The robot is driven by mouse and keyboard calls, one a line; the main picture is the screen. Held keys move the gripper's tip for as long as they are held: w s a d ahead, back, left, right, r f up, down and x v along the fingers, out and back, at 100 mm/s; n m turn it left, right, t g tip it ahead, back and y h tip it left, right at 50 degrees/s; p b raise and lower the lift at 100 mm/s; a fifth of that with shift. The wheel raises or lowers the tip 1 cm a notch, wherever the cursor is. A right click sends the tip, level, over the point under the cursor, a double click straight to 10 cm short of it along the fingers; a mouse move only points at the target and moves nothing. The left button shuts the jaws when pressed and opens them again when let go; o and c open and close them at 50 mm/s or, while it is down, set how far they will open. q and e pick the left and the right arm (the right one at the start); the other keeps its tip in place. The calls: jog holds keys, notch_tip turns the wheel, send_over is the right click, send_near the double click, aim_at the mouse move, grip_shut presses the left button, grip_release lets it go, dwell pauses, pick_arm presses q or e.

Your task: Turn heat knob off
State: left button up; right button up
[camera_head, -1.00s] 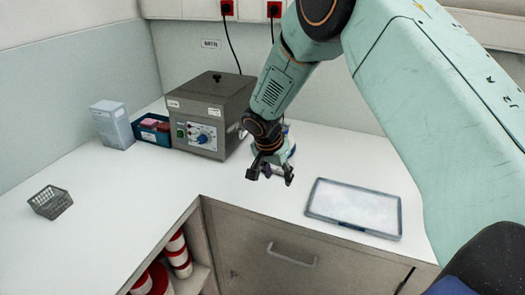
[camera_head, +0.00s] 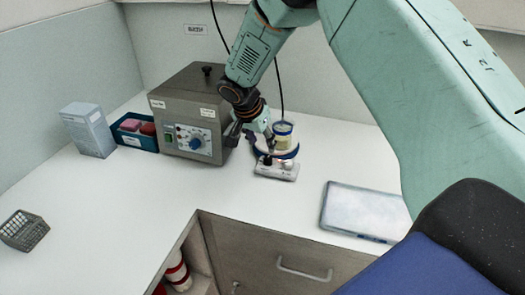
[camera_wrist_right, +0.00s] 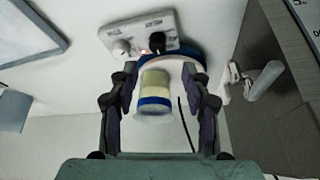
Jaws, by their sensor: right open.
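A small hot plate (camera_head: 277,170) with a white control base and a blue-rimmed round top stands on the counter, right of a grey box. Its base carries a black knob (camera_wrist_right: 157,42) and a white knob (camera_wrist_right: 122,47); I cannot read which is heat. A jar with yellowish contents (camera_head: 283,136) stands on the top and shows in the wrist view (camera_wrist_right: 154,96). My right gripper (camera_head: 256,137) is open and empty at the hot plate's left side. In the wrist view its fingers (camera_wrist_right: 160,75) frame the jar; contact is unclear. My left gripper is out of view.
The grey box (camera_head: 187,106) with a blue dial (camera_head: 196,144) stands close left of my gripper. A blue tray (camera_head: 137,132), pale carton (camera_head: 88,130) and wire basket (camera_head: 24,231) are further left. A flat tray (camera_head: 362,211) lies right. The front counter is clear.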

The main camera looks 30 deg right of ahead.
aim_at(268, 158)
jog(key=shift+s+d+f, duration=0.1)
jog(key=shift+f, duration=0.3)
jog(key=x, duration=0.6)
jog(key=shift+d+f+p, duration=0.2)
jog(key=shift+f+p, duration=0.1)
jog(key=shift+p, duration=0.1)
jog(key=shift+s+r, duration=0.15)
jog(key=shift+f, duration=0.2)
jog(key=c, duration=0.5)
grip_shut()
